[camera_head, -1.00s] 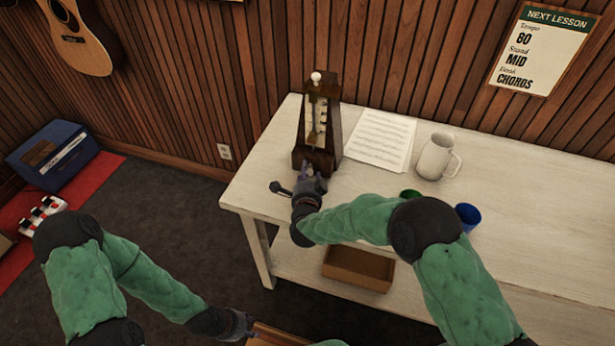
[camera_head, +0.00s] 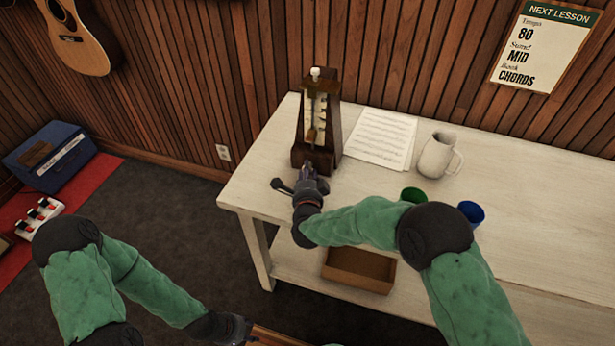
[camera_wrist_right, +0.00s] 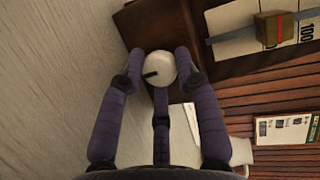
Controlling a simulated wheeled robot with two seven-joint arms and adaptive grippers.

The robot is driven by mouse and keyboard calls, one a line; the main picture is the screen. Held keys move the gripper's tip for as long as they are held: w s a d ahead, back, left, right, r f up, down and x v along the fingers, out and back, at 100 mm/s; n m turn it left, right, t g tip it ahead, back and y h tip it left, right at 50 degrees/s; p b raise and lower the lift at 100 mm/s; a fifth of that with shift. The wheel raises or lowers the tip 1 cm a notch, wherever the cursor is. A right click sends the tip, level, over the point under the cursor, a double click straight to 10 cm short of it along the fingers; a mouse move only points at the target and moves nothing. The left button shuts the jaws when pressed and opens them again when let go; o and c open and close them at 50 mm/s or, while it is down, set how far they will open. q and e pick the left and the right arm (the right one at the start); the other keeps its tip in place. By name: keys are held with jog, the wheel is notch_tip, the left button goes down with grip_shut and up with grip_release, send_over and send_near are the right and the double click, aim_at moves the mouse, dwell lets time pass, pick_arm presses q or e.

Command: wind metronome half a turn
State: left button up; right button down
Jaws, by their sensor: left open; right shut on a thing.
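The dark wooden metronome (camera_head: 317,135) stands upright on the white table near its left end. Its face has a pale scale and a pendulum with a weight, and a pale knob tops it. In the right wrist view, a round white winding knob (camera_wrist_right: 158,69) with a dark mark sits low on the metronome body (camera_wrist_right: 147,25). My right gripper (camera_head: 308,172) is at the metronome's lower front, its fingers (camera_wrist_right: 160,72) shut around the winding knob. My left gripper (camera_head: 240,328) is low at the bottom edge, away from the metronome; its fingers are small in view.
The white table (camera_head: 545,225) also holds sheet music (camera_head: 381,138), a white mug (camera_head: 437,155), a green cup (camera_head: 412,195) and a blue cup (camera_head: 471,214). A cardboard tray (camera_head: 359,270) sits on the lower shelf. A lesson poster (camera_head: 541,47) hangs on the wall.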

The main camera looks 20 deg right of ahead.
jog(key=shift+a, duration=0.1)
jog(key=c, duration=0.9)
grip_release()
jog(key=v, duration=1.2)
jog(key=shift+f, duration=0.1)
